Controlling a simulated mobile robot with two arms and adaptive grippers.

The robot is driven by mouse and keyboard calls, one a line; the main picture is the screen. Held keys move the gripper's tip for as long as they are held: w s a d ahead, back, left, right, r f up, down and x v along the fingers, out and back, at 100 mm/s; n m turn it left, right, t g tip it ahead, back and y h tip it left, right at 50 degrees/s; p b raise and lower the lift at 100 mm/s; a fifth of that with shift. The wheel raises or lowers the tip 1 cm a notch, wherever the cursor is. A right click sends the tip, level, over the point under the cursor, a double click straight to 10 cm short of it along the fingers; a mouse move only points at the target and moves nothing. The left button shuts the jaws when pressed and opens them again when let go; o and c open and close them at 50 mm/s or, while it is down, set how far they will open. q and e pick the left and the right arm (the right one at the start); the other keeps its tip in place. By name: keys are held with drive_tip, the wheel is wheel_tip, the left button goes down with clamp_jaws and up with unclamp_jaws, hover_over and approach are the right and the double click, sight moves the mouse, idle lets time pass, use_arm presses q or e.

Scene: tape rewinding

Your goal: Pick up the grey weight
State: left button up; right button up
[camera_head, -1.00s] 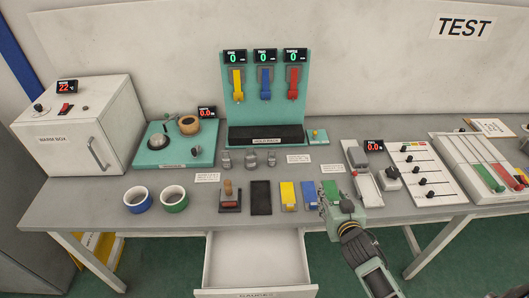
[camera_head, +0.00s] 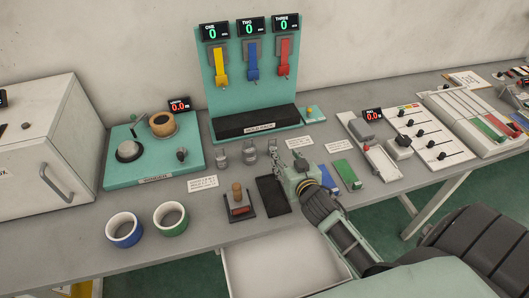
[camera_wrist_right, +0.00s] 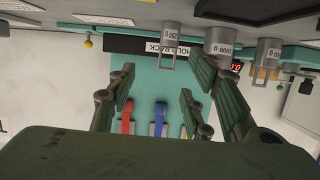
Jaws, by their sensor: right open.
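Three grey metal weights stand on the bench in front of the hold rack: a left one (camera_head: 221,157), a middle one (camera_head: 249,153) and a right one near my gripper's fingertips. In the wrist view, which is upside down, the 250 g weight (camera_wrist_right: 170,38) appears between the fingers and the 1000 g weight (camera_wrist_right: 220,42) lies partly behind one finger. A third weight (camera_wrist_right: 267,52) shows beyond it. My right gripper (camera_head: 276,157) is open and empty; it also shows in the wrist view (camera_wrist_right: 162,66). It partly hides the right weight in the head view. My left gripper is not in view.
The teal hold rack (camera_head: 205,92) with coloured tapes stands behind the weights. A stamp (camera_head: 238,205) and a dark pad (camera_head: 266,188) lie in front.

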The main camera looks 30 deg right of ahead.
drive_tip(key=shift+w+a+f, duration=0.1)
drive_tip(key=shift+w+f, duration=0.1)
drive_tip(key=shift+f, duration=0.4)
drive_tip(key=shift+w+a+f+b, duration=0.1)
drive_tip(key=shift+w+f+b, duration=0.15)
drive_tip(key=shift+b, duration=0.15)
drive_tip(key=x, duration=0.2)
drive_tip(key=shift+w+a, duration=0.15)
drive_tip(key=shift+w, duration=0.2)
drive_tip(key=shift+w+p, duration=0.2)
drive_tip(key=shift+p, duration=0.15)
drive_tip(key=x, duration=0.2)
drive_tip(key=p+x, duration=0.1)
drive_tip(key=x, duration=0.1)
drive_tip(key=shift+w+a+r, duration=0.1)
drive_tip(key=shift+w+r, duration=0.1)
drive_tip(key=shift+r, duration=0.1)
drive_tip(key=shift+w+f, duration=0.15)
drive_tip(key=shift+w, duration=0.2)
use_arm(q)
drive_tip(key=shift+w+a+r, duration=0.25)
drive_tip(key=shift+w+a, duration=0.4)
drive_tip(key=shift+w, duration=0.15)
use_arm(e)
drive_tip(key=shift+s, duration=0.1)
